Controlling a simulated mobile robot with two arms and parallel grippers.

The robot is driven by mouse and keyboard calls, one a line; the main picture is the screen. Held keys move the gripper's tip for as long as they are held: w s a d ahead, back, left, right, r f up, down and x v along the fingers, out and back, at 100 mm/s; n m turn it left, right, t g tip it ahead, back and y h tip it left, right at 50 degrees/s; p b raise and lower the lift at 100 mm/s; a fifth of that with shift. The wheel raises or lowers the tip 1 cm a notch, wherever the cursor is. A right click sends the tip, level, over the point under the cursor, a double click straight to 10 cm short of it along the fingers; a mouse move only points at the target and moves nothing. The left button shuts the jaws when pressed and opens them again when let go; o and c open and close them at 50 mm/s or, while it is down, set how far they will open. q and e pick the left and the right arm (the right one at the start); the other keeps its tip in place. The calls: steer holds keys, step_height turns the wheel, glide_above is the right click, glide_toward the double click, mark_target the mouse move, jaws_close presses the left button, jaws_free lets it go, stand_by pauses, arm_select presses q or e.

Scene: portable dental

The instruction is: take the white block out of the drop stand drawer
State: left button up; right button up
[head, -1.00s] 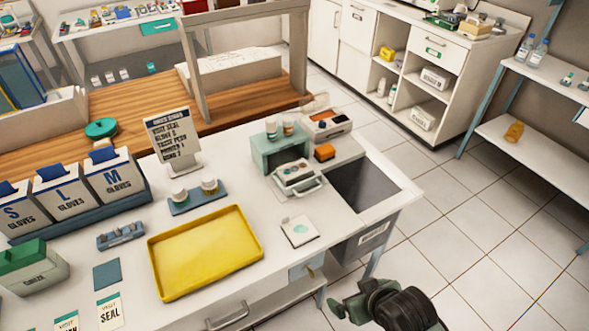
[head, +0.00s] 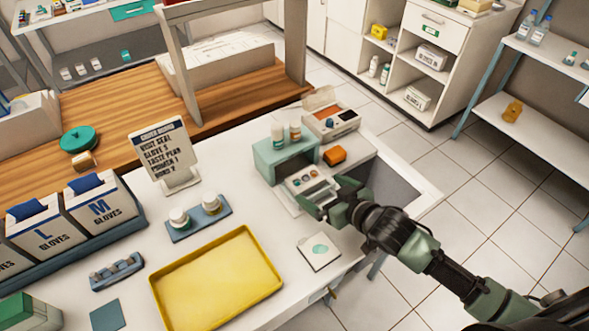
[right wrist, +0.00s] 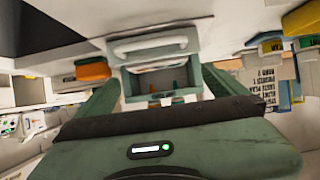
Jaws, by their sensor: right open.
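The teal drop stand (head: 268,164) stands on the white counter with two small bottles on top. Its white drawer (head: 293,189) is pulled out toward the front, with small items inside. I cannot clearly pick out the white block among them. My right gripper (head: 328,199) is open and empty at the drawer's front right, partly covering the drawer. In the right wrist view, the stand (right wrist: 160,86) and the drawer's pale handle (right wrist: 155,46) show upside down between the spread fingers. My left gripper is not in view.
An orange block (head: 335,156) and a device with a dark display (head: 331,122) stand right of the drop stand. A yellow tray (head: 272,262), a white pad with a green spot (head: 319,251) and a holder with two jars (head: 199,221) lie in front.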

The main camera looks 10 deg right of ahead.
mark_target(303, 177)
steer(key=shift+w+a, duration=0.1)
steer(key=shift+w, duration=0.3)
steer(key=shift+p+x, duration=0.3)
steer(key=shift+x, duration=0.75)
steer(key=x, duration=0.3)
steer(key=shift+w+f+p, duration=0.25)
steer(key=shift+w+p, duration=0.05)
steer(key=shift+w+f, duration=0.15)
steer(key=shift+w, duration=0.1)
steer(key=c, duration=1.3)
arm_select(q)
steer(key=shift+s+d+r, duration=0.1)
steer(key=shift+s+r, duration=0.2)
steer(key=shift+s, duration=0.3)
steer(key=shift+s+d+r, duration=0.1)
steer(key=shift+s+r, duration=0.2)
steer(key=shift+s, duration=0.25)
